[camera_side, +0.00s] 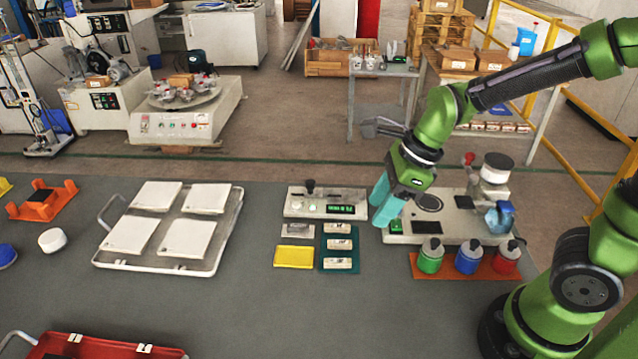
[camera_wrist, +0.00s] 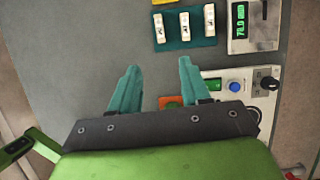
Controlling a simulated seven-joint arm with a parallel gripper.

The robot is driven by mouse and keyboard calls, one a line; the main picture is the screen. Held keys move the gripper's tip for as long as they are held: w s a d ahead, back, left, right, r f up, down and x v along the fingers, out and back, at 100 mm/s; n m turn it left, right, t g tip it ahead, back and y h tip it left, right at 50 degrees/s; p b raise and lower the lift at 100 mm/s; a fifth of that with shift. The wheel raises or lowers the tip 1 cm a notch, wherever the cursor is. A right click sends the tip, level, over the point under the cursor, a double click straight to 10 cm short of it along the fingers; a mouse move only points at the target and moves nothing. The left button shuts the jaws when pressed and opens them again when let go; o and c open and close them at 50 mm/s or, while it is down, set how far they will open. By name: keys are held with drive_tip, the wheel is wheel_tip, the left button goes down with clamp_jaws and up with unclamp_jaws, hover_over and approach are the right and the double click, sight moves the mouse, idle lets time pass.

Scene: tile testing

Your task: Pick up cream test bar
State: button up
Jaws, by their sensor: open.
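Several cream test bars lie in a row on a teal tray (camera_side: 324,264), among them a front bar (camera_side: 338,263) and a back bar (camera_side: 338,228). The wrist view shows the cream bars at the top, with a middle bar (camera_wrist: 184,26) on the tray (camera_wrist: 172,43). My gripper (camera_side: 381,208) is above the table to the right of the tray. Its two teal fingers (camera_wrist: 158,66) are apart with nothing between them. The gripper is not touching any bar.
A digital-readout device (camera_side: 325,203) sits behind the tray. A test machine (camera_side: 450,230) and an orange rack (camera_side: 463,266) of coloured bottles stand to the right. A wire-handled tray (camera_side: 165,262) holds white tiles.

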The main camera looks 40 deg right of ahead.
approach(340, 261)
drive_tip(key=shift+x, duration=4.05)
clamp_jaws()
